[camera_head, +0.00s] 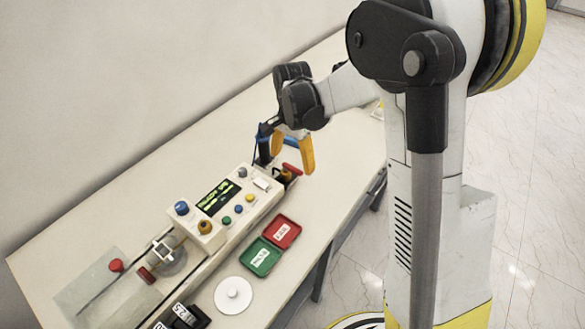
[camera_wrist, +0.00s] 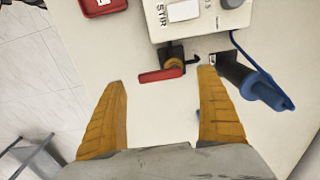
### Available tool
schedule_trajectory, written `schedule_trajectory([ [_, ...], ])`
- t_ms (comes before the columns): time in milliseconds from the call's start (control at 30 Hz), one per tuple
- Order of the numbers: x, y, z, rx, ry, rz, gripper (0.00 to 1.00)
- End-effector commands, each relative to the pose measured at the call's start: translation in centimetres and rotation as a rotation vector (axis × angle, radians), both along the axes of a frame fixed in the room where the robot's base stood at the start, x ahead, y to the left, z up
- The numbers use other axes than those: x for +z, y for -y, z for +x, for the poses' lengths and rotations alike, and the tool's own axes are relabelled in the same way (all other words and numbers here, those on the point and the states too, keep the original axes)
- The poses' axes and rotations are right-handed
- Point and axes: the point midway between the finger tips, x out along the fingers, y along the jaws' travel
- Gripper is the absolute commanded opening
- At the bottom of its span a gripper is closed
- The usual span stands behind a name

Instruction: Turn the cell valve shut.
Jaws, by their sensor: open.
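The cell valve (camera_wrist: 174,63) is a small dark body with a brass-coloured part and a red lever (camera_wrist: 160,74) at the end of the white console. In the wrist view the lever lies nearly level, reaching left from the valve body. In the head view the red lever (camera_head: 291,169) shows near my fingertips. My gripper (camera_wrist: 163,80) is open and empty, with its two yellow fingers spread either side of the lever in the picture. The lever appears beyond the fingertips, and I see no contact. My gripper (camera_head: 293,162) points down over that end of the console.
A blue-handled tool (camera_wrist: 262,90) in a dark holder with a blue cable stands close to the right finger. The console (camera_head: 221,204) has knobs and a display. Red (camera_head: 282,232) and green (camera_head: 261,257) trays lie before it. The table's far right end is mostly clear.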

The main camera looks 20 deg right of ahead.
Motion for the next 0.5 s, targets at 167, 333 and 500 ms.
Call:
schedule_trajectory([
  [167,-2.3,0.0,0.0,0.000,0.000,0.000,0.85],
  [333,-2.9,0.0,0.0,0.001,0.000,0.000,0.85],
  [500,-2.8,0.0,0.0,0.001,0.000,0.000,0.85],
])
